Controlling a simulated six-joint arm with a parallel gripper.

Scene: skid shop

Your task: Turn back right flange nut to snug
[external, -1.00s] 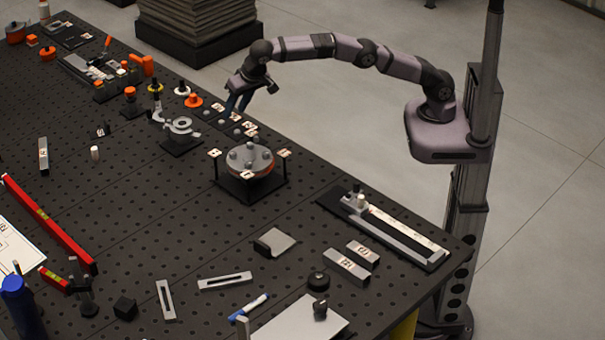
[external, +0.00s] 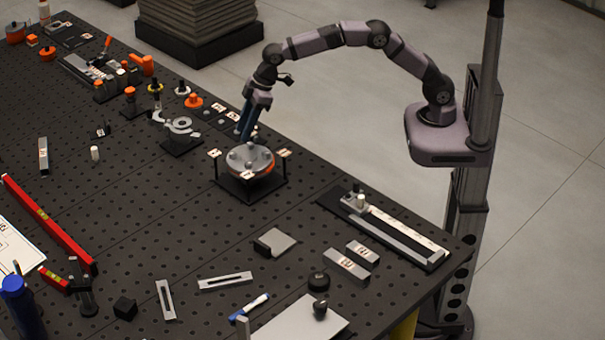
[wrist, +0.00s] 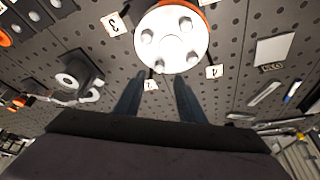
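The flange (external: 240,164) is a round grey disc with an orange side, on a dark square base. In the external view the rearmost nut (external: 251,146) is close to my gripper (external: 245,137), which points down at the flange's back edge. In the wrist view the flange (wrist: 172,42) is ahead of my gripper (wrist: 160,80). Its two blue fingers are apart with nothing between them. I cannot tell whether a fingertip touches a nut, nor which nut is the back right one.
Numbered tags (external: 285,152) stand around the flange base. A grey ring-shaped fixture (external: 181,126) is to the left, with orange and white knobs (external: 193,102) behind it. A long slide fixture (external: 390,228) is at the right.

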